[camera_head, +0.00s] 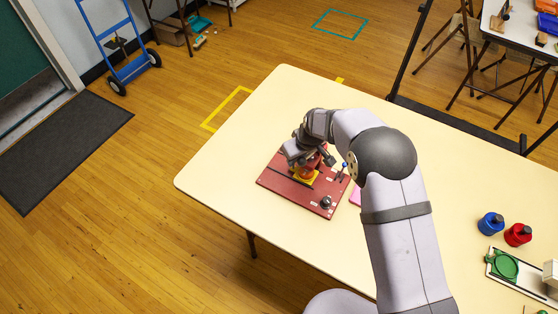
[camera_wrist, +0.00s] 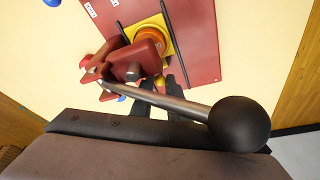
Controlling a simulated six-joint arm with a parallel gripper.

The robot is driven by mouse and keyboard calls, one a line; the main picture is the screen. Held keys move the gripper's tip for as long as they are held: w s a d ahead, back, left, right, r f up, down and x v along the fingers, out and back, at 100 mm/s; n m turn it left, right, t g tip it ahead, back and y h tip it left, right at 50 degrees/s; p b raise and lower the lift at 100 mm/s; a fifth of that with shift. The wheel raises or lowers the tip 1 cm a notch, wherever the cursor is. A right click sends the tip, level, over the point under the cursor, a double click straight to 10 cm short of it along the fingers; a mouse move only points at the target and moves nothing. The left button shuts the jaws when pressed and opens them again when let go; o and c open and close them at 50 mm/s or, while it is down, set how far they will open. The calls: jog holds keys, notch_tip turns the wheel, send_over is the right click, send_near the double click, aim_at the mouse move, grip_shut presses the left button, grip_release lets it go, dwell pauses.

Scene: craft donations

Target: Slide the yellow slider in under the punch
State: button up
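A red board (camera_head: 279,183) lies on the cream table, and it also shows in the wrist view (camera_wrist: 195,35). The yellow slider (camera_wrist: 165,22) sits between dark rails on the board with a round orange piece (camera_wrist: 152,35) on it. The red punch (camera_wrist: 140,57) partly covers the slider in the wrist view; how far under it the slider sits is unclear. A metal lever with a black ball knob (camera_wrist: 238,124) crosses in front. My gripper (camera_head: 312,167) is low over the board; its dark fingers (camera_wrist: 177,82) are near a small yellow knob (camera_wrist: 160,81), partly hidden by the lever.
A black knob (camera_head: 326,202) stands at the board's near corner, and a pink item (camera_head: 355,196) lies beside the board. Blue (camera_head: 490,224) and red (camera_head: 518,234) containers and a tray with a green ring (camera_head: 503,266) are farther right. The table left of the board is clear.

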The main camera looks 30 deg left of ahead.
jog(key=shift+d+f, duration=0.3)
jog(key=shift+d, duration=0.5)
jog(key=shift+w+a+r+p, duration=0.1)
jog(key=shift+r+p, duration=0.3)
jog(key=shift+r, duration=0.1)
jog(key=shift+o, duration=0.6)
notch_tip(320, 180, up, 7)
jog(key=p, duration=0.3)
jog(key=shift+d, duration=0.35)
jog(key=shift+a+p, duration=0.2)
jog(key=shift+p, duration=0.1)
